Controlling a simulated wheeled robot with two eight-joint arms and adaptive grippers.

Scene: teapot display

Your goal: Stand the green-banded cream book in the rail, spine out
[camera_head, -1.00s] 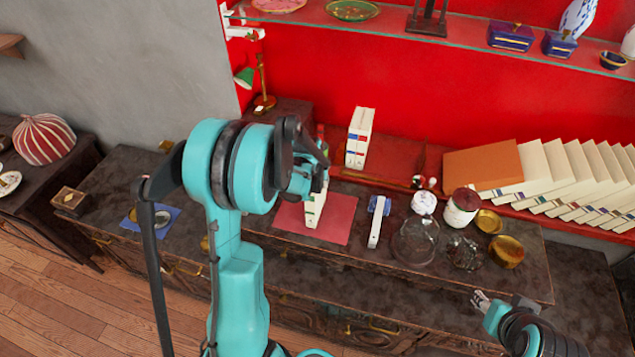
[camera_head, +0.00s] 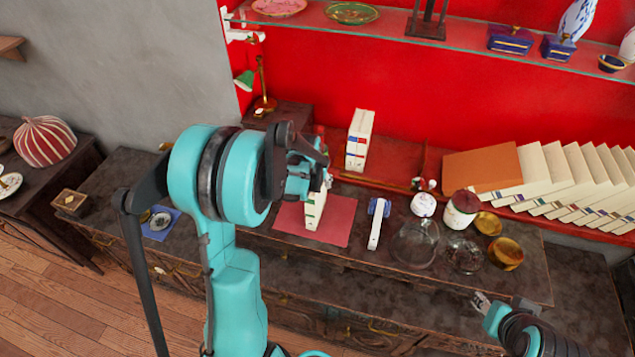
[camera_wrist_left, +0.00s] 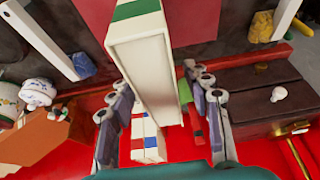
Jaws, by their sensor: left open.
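The cream book with a green band (camera_head: 314,213) stands upright on the dark red mat (camera_head: 340,221) on the counter. In the left wrist view the book (camera_wrist_left: 146,60) extends up between the two fingers of my left gripper (camera_wrist_left: 165,122). The fingers are apart, with a gap on each side of it. In the head view my left gripper (camera_head: 318,180) is at the book's upper part and hides some of it. The red rail (camera_head: 400,165) runs along the back, with cream books banded blue and red (camera_head: 358,140) standing in it. My right gripper (camera_head: 481,302) is low at the right, away from the book.
A white-handled blue tool (camera_head: 376,222), glass vessels (camera_head: 414,243), a lidded jar (camera_head: 460,210) and brass bowls (camera_head: 506,252) stand right of the mat. An orange board (camera_head: 482,168) and several leaning cream books (camera_head: 570,165) fill the back right. A glass shelf (camera_head: 460,25) hangs above.

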